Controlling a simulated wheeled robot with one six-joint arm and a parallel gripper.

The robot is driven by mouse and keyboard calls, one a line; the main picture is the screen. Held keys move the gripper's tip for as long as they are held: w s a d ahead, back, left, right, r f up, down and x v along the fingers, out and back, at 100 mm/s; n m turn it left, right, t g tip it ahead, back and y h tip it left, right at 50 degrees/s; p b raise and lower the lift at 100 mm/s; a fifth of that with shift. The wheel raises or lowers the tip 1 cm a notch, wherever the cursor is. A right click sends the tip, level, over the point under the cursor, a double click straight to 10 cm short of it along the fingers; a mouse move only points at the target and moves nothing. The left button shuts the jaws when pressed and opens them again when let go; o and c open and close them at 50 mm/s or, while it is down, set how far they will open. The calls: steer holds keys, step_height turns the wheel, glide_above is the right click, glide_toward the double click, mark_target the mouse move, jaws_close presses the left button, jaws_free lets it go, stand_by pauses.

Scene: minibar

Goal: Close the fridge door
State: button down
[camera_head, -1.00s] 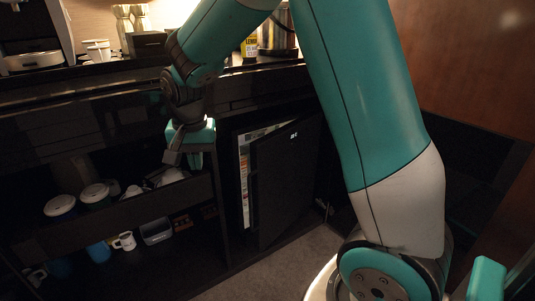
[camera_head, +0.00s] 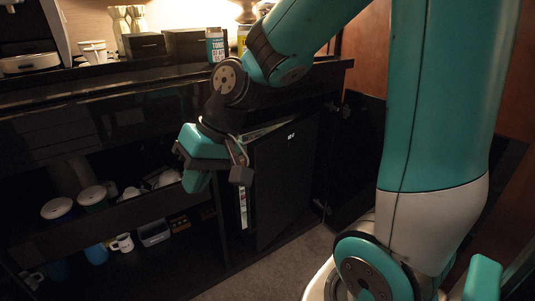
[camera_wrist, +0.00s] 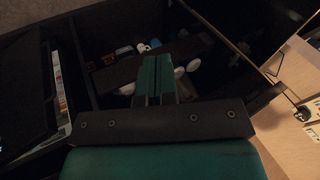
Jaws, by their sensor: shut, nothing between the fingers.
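The black fridge door (camera_head: 285,185) stands partly open in the head view, with a small pale label near its top. A pale strip of the fridge interior (camera_head: 243,208) shows past its left edge. In the wrist view the door is a dark panel (camera_wrist: 22,95) at the left, beside the lit interior strip (camera_wrist: 58,85). My gripper (camera_head: 195,182) is left of the door in front of the shelves, apart from the door as far as I can tell. Its teal fingers (camera_wrist: 154,75) are shut together and empty in the wrist view. My wrist hides part of the door's upper left edge.
Left of the fridge, an open shelf and drawer hold cups (camera_head: 93,196), a white mug (camera_head: 122,243) and a clear container (camera_head: 154,232). The black counter (camera_head: 120,75) above carries boxes and a blue can (camera_head: 215,45). Carpet (camera_head: 290,265) lies clear before the fridge.

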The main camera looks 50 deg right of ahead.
steer(key=w+d+f+m+t+h, duration=0.15)
steer(key=w+d+m, duration=0.25)
steer(key=d, duration=0.4)
steer(key=w+d+f+m+t+y, duration=0.1)
steer(key=w+d+f+m+t, duration=0.2)
steer(key=d, duration=0.6)
steer(key=s+d+f+m+t+h, duration=0.1)
steer(key=d+f+m+h, duration=0.3)
steer(key=d, duration=0.6)
steer(key=d+f+m+t, duration=0.1)
steer(key=d+f+m, duration=0.1)
steer(key=d+m, duration=0.55)
steer(key=n+b, duration=0.2)
glide_toward(262, 156)
steer(key=shift+m, duration=0.25)
steer(key=x, duration=0.4)
steer(key=s+f+x, duration=0.1)
steer(key=x, duration=0.1)
steer(key=shift+r, duration=0.1)
steer(key=shift+w, duration=0.7)
steer(key=shift+r, duration=0.1)
